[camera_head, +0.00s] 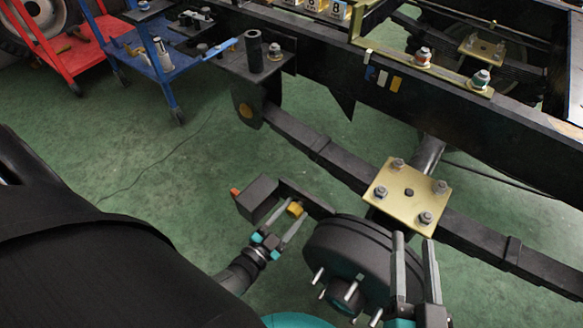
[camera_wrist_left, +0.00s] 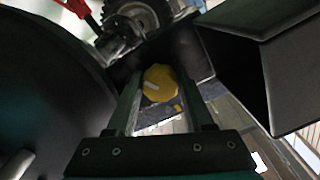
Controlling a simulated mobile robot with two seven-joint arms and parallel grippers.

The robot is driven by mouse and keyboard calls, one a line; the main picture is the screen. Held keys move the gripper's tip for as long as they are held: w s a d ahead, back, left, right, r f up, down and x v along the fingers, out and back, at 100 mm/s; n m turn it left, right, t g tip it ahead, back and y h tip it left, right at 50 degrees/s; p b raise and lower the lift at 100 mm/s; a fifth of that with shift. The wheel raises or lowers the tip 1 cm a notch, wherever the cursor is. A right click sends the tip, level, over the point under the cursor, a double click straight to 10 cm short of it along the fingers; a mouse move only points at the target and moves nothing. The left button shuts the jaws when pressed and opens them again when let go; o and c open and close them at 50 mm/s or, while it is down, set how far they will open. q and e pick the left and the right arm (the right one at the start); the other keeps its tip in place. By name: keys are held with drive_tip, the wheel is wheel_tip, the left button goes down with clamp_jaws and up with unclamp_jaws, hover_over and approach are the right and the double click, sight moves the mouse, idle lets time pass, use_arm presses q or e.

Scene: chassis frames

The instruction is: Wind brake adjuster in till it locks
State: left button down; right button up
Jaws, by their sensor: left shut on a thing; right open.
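The brake adjuster is a yellow knob (camera_head: 295,209) on a dark arm beside the brake drum (camera_head: 345,255). It also shows in the left wrist view as a round yellow knob with a pale mark (camera_wrist_left: 160,84). My left gripper (camera_head: 288,222) has its fingers on both sides of the knob and is shut on it. In the left wrist view the fingers (camera_wrist_left: 158,100) flank the knob. My right gripper (camera_head: 412,262) is open and empty, its fingers upright at the drum's right side. Wheel studs stick out of the drum's front.
A dark box with an orange tip (camera_head: 258,197) sits just left of the knob. A brass plate with bolts (camera_head: 409,194) lies on the leaf spring above the drum. The chassis rail (camera_head: 400,95) runs across the back. A blue trolley (camera_head: 165,65) stands back left.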

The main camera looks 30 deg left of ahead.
use_arm(q)
drive_tip(key=shift+r, duration=0.1)
drive_tip(key=shift+c, duration=1.5)
unclamp_jaws()
drive_tip(key=shift+s, duration=0.1)
drive_tip(key=s+a+p, duration=0.1)
drive_tip(key=s, duration=1.4)
use_arm(e)
drive_tip(key=shift+w+d+f+n+g+h, duration=0.35)
drive_tip(key=shift+w+f+g, duration=0.2)
drive_tip(key=shift+g, duration=0.35)
use_arm(q)
drive_tip(key=shift+a, duration=0.1)
